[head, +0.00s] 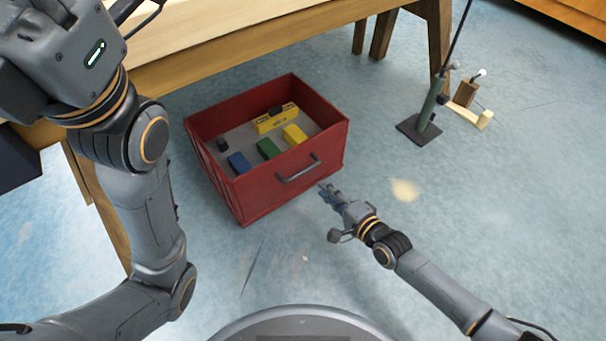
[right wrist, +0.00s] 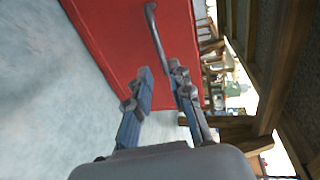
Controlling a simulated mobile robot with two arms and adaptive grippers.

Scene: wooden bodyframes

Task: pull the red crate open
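The red crate (head: 270,195) stands on the floor beside the wooden table, open at the top. It holds a blue block (head: 239,163), a green block (head: 268,149), a yellow block (head: 294,134) and a yellow box (head: 276,118). A grey bar handle (head: 298,169) is on its front face; the handle also shows in the right wrist view (right wrist: 156,38). My right gripper (head: 326,188) is just right of and below the handle, apart from it; its fingers (right wrist: 160,82) are spread and empty. My left arm is raised at the left; its fingers are out of the picture.
The wooden table (head: 240,55) runs behind the crate, with legs at left and right. A dark green stand (head: 428,112) and a small wooden piece (head: 466,105) are on the floor at the right.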

